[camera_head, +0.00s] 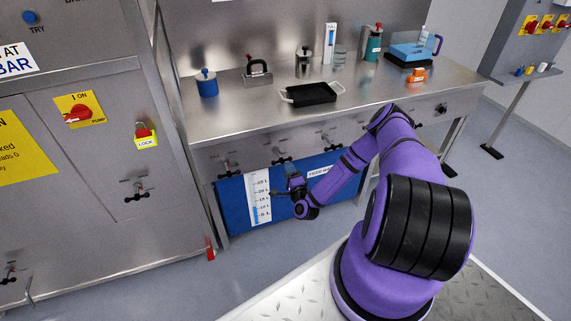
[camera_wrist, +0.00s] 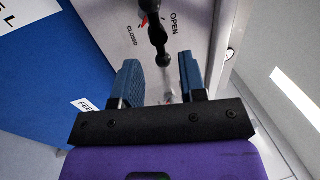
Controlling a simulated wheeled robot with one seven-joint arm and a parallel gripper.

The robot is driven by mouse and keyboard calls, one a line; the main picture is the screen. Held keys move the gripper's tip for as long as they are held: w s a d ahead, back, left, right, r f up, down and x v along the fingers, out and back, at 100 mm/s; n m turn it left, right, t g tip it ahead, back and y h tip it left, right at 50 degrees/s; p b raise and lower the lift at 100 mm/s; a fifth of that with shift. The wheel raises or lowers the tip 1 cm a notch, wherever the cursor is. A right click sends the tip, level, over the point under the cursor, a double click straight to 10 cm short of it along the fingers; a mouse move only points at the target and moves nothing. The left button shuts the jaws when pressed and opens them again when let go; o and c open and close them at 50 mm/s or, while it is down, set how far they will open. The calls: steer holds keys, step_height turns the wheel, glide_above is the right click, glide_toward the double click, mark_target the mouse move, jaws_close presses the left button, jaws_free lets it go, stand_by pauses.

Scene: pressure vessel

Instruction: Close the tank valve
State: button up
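A black-handled valve (camera_wrist: 157,36) shows in the wrist view at the top centre, on a metal panel marked OPEN and CLOSED with a red pointer by its stem. The frames do not show for certain which mark the pointer is at. My gripper (camera_wrist: 161,72) is open and empty, its two blue fingers apart, with the valve handle ahead of the gap. In the head view my gripper (camera_head: 293,182) is in front of the blue feed-water tank (camera_head: 232,208), just below a valve (camera_head: 281,159) on the bench front. Contact cannot be told.
Several similar valves line the bench front, one left (camera_head: 228,168) and one right (camera_head: 325,144). A white level scale (camera_head: 259,198) is on the tank. The bench top (camera_head: 230,121) holds a black tray (camera_head: 311,93) and other items. A metal cabinet (camera_head: 75,215) stands left; floor between is clear.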

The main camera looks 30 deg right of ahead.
steer(key=v, duration=0.5)
steer(key=shift+w+d, duration=0.1)
steer(key=shift+w, duration=0.05)
stand_by(0.3)
